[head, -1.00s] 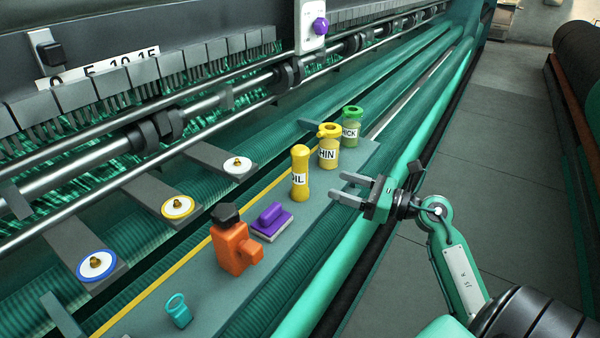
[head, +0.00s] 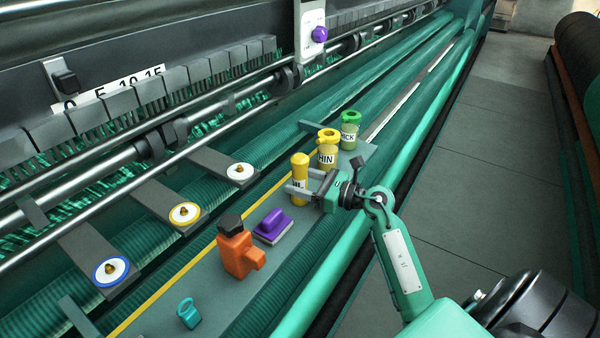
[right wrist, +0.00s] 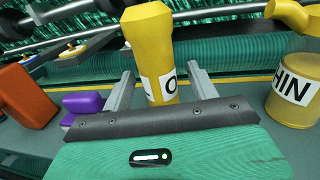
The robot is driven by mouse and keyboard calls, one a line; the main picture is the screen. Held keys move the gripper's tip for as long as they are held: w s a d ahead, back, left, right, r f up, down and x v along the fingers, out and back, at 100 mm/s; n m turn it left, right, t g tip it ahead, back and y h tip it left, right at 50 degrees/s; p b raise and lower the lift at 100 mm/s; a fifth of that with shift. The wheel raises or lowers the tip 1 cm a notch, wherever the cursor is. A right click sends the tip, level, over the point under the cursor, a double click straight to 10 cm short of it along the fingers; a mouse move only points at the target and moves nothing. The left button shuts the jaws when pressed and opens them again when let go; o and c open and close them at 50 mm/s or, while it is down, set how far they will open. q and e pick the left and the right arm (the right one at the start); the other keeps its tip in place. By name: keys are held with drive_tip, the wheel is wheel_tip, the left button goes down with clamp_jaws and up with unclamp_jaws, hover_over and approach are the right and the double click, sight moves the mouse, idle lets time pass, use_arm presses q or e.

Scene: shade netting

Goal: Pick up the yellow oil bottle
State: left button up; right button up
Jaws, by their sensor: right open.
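The yellow oil bottle (head: 300,165) stands upright on the grey-green shelf (head: 209,289). In the right wrist view the bottle (right wrist: 149,45) rises between the two finger bars, with part of its label showing and its base hidden behind my gripper's body. My right gripper (head: 297,182) is open, with its fingers on either side of the bottle at label height. In the right wrist view the open fingers (right wrist: 160,88) show a gap to the bottle on both sides. I do not see my left gripper.
A yellow-lidded THIN jar (head: 328,154) stands close behind the bottle, with a green-lidded THICK jar (head: 349,133) farther back. A purple-handled block (head: 271,226), an orange tool (head: 236,254) and a teal ring piece (head: 188,313) are nearer. Machine rails run along the left.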

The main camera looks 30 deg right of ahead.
drive_tip(key=shift+p+x, duration=0.4)
drive_tip(key=shift+x, duration=0.7)
drive_tip(key=shift+w+a, duration=0.15)
drive_tip(key=shift+w, duration=0.05)
drive_tip(key=c, duration=1.2)
drive_tip(key=shift+r, duration=0.15)
drive_tip(key=shift+c, duration=0.2)
